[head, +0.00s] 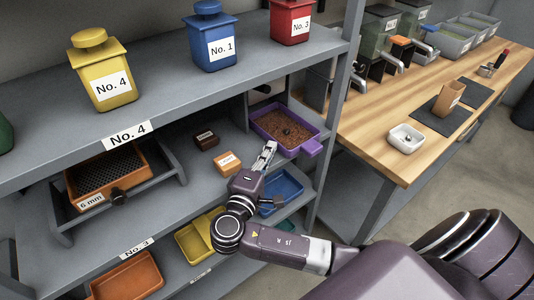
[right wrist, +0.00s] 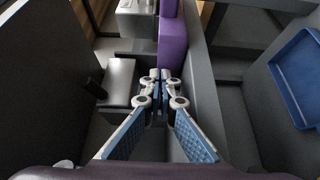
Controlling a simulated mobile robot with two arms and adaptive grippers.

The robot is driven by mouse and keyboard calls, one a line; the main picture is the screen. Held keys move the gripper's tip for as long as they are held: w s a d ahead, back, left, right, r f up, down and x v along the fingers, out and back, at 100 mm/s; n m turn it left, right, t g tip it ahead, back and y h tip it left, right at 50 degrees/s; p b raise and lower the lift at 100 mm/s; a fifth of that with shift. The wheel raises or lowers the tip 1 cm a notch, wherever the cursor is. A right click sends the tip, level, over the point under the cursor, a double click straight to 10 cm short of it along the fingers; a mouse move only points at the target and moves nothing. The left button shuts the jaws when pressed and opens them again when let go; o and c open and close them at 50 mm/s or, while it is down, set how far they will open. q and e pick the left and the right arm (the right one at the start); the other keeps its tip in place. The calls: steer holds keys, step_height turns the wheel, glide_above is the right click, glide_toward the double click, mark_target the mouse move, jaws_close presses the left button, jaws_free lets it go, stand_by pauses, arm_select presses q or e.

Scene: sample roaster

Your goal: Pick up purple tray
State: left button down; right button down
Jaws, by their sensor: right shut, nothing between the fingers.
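The purple tray (head: 261,113) sits on the middle shelf at the right end, filled with brown granules and a small dark object. Its handle (head: 312,148) sticks out at the front right. In the right wrist view a purple part of the tray (right wrist: 172,42) shows just beyond the fingertips. My right gripper (head: 269,148) is shut and empty, in front of and just left of the tray's handle. Its closed fingertips also show in the right wrist view (right wrist: 160,76). Whether they touch the tray cannot be told. My left gripper is not in view.
The shelf edge and the upright post (head: 338,110) are close by the tray. A blue tray (head: 285,187) lies on the lower shelf. An orange block (head: 228,163) and a dark block (head: 207,140) stand left of the tray. A wooden counter (head: 390,160) is at right.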

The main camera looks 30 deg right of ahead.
mark_target(285, 150)
steer(key=s+d, duration=0.1)
steer(key=s+d+p, duration=0.1)
steer(key=d, duration=0.1)
steer(key=shift+s+d+r, duration=0.1)
steer(key=shift+s, duration=0.25)
steer(key=shift+w, duration=0.15)
